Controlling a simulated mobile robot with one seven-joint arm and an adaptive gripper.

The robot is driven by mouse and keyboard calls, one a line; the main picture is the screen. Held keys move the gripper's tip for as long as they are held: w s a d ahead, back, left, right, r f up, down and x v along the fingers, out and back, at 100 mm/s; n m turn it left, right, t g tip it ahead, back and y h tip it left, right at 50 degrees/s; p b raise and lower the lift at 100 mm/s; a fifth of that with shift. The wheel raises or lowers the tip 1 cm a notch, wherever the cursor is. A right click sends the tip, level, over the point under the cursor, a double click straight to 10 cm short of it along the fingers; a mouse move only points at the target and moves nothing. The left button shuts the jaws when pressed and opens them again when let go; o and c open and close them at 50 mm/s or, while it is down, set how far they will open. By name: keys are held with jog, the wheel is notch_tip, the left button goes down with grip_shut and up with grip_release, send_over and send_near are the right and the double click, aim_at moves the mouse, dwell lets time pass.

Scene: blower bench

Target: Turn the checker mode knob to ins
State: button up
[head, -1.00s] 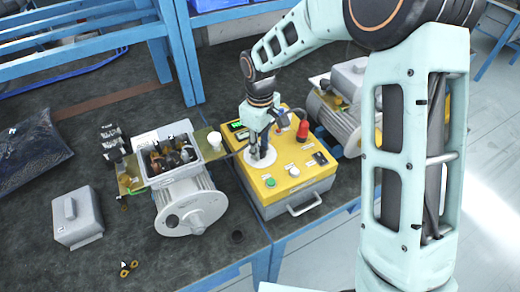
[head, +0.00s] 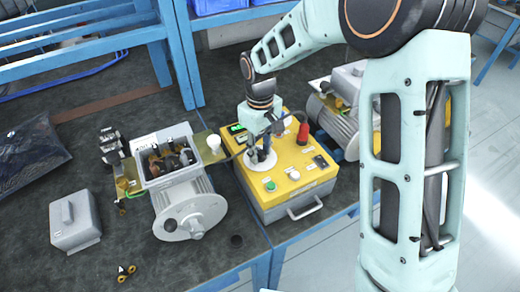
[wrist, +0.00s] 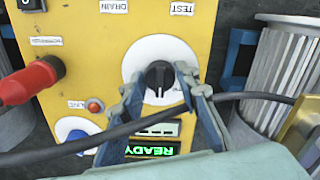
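The yellow checker box (head: 290,190) stands on the bench, right of centre in the head view. Its black mode knob (wrist: 159,77) sits on a white round dial (wrist: 138,55) in the wrist view. A pale mark on the knob points down in that view, toward the lit READY display (wrist: 168,150). TEST and DRAIN labels appear upside down above the dial; I cannot make out an "ins" label. My gripper (wrist: 160,82) is over the dial, fingers apart on either side of the knob. I cannot tell whether they touch it. The gripper also shows in the head view (head: 262,148).
A black cable (wrist: 85,143) crosses the wrist view by my fingers. A red plug (wrist: 30,80) sits on the panel. An opened blower motor (head: 185,205) stands left of the box, another (head: 335,120) behind it. A grey cover (head: 75,222) lies further left.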

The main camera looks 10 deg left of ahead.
aim_at(260, 151)
jog(key=shift+o, duration=1.4)
jog(key=shift+r, duration=0.15)
notch_tip(260, 151, up, 12)
